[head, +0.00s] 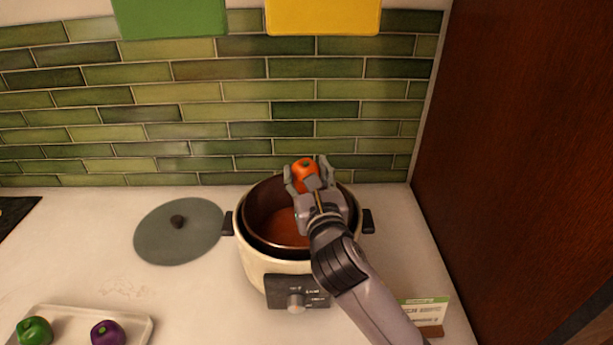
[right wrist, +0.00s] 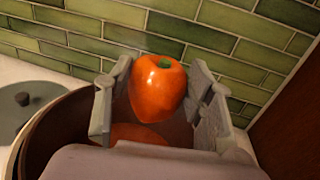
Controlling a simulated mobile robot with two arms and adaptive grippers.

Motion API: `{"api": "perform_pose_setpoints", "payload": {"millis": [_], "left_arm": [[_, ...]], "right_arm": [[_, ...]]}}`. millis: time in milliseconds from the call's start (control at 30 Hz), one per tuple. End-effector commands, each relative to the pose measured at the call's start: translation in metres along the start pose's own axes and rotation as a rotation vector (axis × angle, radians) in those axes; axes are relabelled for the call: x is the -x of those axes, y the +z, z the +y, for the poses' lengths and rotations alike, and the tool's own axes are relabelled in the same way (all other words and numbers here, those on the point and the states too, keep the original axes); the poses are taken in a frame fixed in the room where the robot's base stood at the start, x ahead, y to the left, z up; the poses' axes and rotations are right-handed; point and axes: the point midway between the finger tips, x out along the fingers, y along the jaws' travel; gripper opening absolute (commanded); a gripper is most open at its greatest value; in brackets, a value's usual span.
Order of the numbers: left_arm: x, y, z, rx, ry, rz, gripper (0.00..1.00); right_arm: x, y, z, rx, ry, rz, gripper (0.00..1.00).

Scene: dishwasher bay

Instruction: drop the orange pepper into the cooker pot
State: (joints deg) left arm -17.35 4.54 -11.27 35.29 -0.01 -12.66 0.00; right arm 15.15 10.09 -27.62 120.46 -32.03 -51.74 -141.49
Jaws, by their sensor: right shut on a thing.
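The orange pepper (head: 304,168) is between the fingers of my right gripper (head: 308,173), which is shut on it above the cooker pot. The right wrist view shows the pepper (right wrist: 157,88) upright with its green stem on top, between both fingers of the gripper (right wrist: 160,100). The cooker pot (head: 258,262) is cream with a dark inner bowl and stands open on the counter. My right arm hides part of its rim and inside. A reddish-orange surface shows inside the bowl. My left gripper is out of view.
A grey-green lid (head: 165,245) with a dark knob lies left of the pot. A tray (head: 70,312) at the lower left holds a green pepper (head: 34,331) and a purple one (head: 108,333). A small card (head: 425,311) stands at the right. A tall dark wood panel (head: 520,140) bounds the right side.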

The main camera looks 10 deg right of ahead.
Motion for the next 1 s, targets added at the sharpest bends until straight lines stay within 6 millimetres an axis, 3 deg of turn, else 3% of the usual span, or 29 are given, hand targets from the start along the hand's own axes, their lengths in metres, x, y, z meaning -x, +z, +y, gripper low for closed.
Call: {"api": "perform_pose_setpoints", "payload": {"millis": [133,400,433,767,1000], "left_arm": [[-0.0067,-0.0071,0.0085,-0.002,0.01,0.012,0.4],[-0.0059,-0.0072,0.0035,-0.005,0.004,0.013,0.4],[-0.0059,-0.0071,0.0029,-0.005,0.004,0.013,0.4],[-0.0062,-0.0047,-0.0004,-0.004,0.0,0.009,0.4],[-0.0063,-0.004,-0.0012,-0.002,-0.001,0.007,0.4]], "right_arm": [[0.0,-0.0043,0.0001,-0.002,0.0,-0.002,0.18],[0.0,-0.0035,0.0,-0.001,0.0,-0.001,0.18],[0.0,-0.0035,0.0,0.0,0.0,-0.002,0.5],[0.0,-0.004,0.0,0.0,0.0,-0.001,0.72],[0.0,-0.0049,0.0,0.0,0.0,0.001,0.73]]}}
